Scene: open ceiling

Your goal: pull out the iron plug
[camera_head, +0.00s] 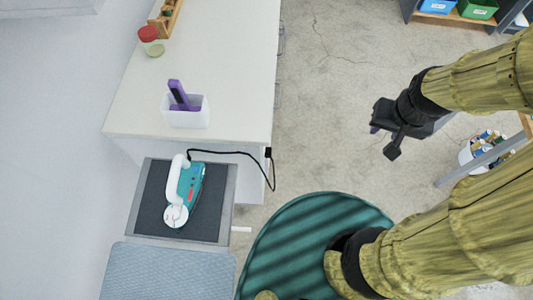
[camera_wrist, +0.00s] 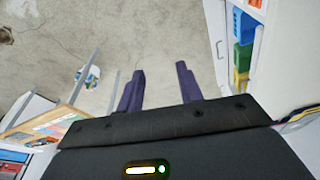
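A teal iron with a white handle (camera_head: 186,190) lies on a dark grey pad (camera_head: 152,190) at the left in the head view. Its black cord (camera_head: 231,153) runs right and loops over the white table's edge. The cord ends at a small black plug (camera_head: 268,153) at the table's right edge; how it sits in a socket is too small to tell. My gripper (camera_head: 376,129) is over the bare floor, well to the right of the plug. In the wrist view its two purple fingers (camera_wrist: 159,88) are apart with nothing between them. The iron and plug are outside the wrist view.
The white table (camera_head: 225,60) holds a white box with purple items (camera_head: 186,110) and a red-capped jar (camera_head: 149,36). A round green striped rug (camera_head: 290,235) lies below. Shelves with bins (camera_head: 478,9) stand upper right. Floor between table and gripper is clear.

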